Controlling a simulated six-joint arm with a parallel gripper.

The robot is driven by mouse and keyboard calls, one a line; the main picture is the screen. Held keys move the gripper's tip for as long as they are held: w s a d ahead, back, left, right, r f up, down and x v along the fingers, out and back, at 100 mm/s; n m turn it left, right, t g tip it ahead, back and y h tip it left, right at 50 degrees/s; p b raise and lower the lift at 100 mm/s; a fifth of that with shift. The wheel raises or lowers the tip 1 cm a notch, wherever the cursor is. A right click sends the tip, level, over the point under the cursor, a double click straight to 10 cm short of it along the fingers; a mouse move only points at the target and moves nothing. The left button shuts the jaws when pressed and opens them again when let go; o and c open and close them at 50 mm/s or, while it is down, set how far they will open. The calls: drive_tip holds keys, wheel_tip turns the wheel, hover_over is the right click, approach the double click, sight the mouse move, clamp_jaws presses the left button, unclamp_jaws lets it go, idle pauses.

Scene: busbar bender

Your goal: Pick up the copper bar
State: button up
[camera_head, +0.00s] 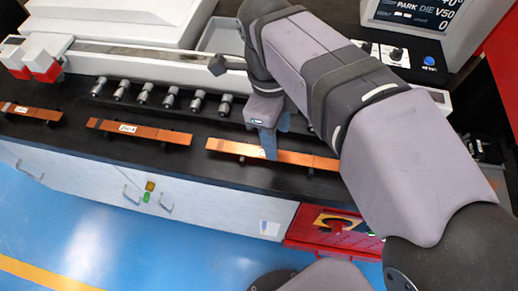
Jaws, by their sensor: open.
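Several copper bars lie in a row along the front of the black bench top. One copper bar (225,147) is at the right, under my gripper. A second copper bar (140,131) with a white label lies in the middle, and a third copper bar (32,112) lies at the far left. My gripper (268,150) is open and points down at the right bar. A finger overlaps the bar's middle in the picture; I cannot tell whether it touches. My arm hides part of the bench to the right of it.
A row of metal cylinders (170,98) stands behind the bars. A long machine bed (150,58) with red-tipped blocks (45,72) lies behind them. A display (415,12) and a blue button (429,61) are at the back right. A red panel (325,228) is on the front.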

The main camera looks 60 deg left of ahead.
sight(259, 152)
drive_tip(key=shift+w+d+f+p, duration=0.1)
drive_tip(key=shift+f+p, duration=0.3)
drive_tip(key=shift+f, duration=1.05)
drive_tip(key=shift+w+f+p, duration=0.1)
drive_tip(key=shift+f+p, duration=0.25)
drive_tip(key=shift+f, duration=1.1)
drive_tip(key=shift+c, duration=0.2)
clamp_jaws()
